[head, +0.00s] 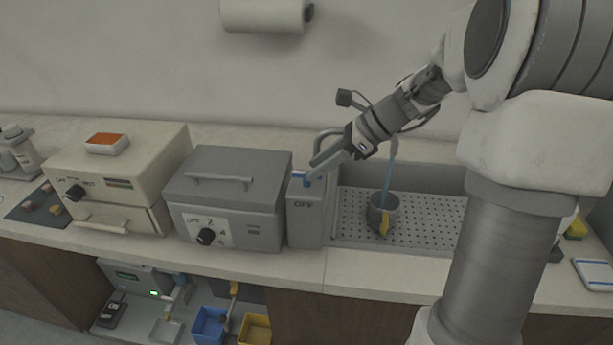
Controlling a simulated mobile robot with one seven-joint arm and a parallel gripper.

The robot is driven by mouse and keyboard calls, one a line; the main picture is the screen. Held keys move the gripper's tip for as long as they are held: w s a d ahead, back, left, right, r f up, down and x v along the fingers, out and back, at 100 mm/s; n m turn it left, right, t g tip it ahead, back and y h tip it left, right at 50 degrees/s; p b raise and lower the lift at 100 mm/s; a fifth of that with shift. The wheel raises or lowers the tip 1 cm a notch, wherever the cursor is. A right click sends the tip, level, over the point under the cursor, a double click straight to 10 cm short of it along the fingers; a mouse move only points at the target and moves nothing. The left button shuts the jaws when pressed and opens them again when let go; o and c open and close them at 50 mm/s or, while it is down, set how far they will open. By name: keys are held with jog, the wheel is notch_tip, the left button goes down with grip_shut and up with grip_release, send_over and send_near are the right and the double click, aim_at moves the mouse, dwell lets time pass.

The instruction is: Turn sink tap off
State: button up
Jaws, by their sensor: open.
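The sink tap's grey curved spout (327,133) arches behind my gripper. A thin blue stream of water (389,172) falls from its far end into a dark cup (384,212) in the sink (428,215). A grey box (305,222) marked "OFF" stands at the sink's left edge, with a small blue part (298,174), apparently the tap's handle, on top. My gripper (312,172) is open, reaching down from the upper right, its fingertips at the blue part. The fingers hide some of the blue part, and I cannot tell whether they touch it.
A grey lidded machine (226,197) with a knob stands close left of the box. A cream machine (117,178) with an orange tray (107,143) stands further left. Blue (209,325) and yellow (255,331) bins sit below the counter. My arm covers the sink's right side.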

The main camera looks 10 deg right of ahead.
jog(key=shift+x, duration=1.85)
grip_shut()
